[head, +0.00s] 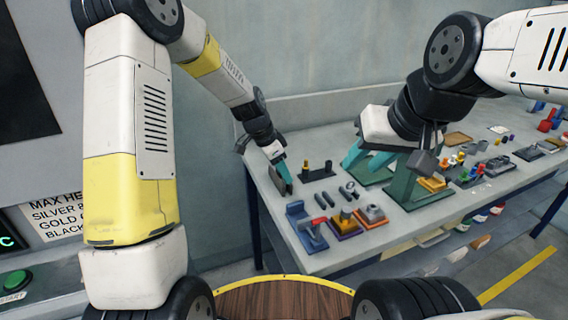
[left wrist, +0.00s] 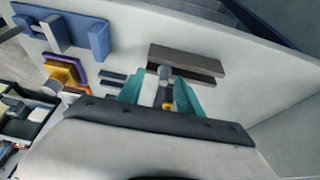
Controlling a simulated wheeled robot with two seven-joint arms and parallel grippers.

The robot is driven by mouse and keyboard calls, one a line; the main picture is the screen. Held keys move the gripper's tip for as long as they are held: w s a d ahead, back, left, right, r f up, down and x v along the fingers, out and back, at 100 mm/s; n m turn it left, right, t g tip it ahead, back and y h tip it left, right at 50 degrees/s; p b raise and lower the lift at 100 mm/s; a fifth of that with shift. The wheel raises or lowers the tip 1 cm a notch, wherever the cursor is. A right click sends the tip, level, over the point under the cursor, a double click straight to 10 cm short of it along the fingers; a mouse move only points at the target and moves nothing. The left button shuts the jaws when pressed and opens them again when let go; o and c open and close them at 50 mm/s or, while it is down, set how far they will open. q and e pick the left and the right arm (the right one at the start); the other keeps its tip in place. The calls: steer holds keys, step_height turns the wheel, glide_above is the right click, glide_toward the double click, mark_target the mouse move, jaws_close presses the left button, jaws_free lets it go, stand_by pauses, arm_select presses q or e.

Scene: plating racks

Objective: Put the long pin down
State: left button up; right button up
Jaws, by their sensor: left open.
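In the head view that block (head: 282,181) is beside the fingertips, and the pin cannot be made out. My right gripper (head: 368,160) hangs over the middle of the table, partly merged with green stands, so its opening is unclear.
A dark plate with upright pins (head: 317,174) is right of my left gripper. A blue stand (head: 298,212), an orange and purple block (head: 343,225) and loose dark cylinders (head: 321,200) are nearby. A green stand (head: 401,190) is under my right arm.

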arm_select(q)
steer(key=v, duration=1.1)
steer(key=s+a+r+n+t+y, duration=0.1)
steer(key=s+a+r+n, duration=0.2)
steer(key=s+r, duration=0.25)
steer(key=s+a+r+n+t, duration=0.1)
steer(key=s+a+r+n, duration=0.25)
steer(key=s, duration=0.35)
steer(key=s+a+r+n+t, duration=0.1)
steer(key=s+n, duration=0.2)
steer(key=s, duration=0.3)
steer(key=s+a+n+t, duration=0.1)
steer(key=s+a+n, duration=0.1)
steer(key=s, duration=0.4)
steer(key=shift+s+a+r+n+t+y, duration=0.3)
steer(key=shift+s+r+n+y, duration=0.1)
steer(key=shift+n, duration=0.35)
steer(key=shift+w, duration=0.1)
arm_select(e)
steer(key=shift+o, duration=0.2)
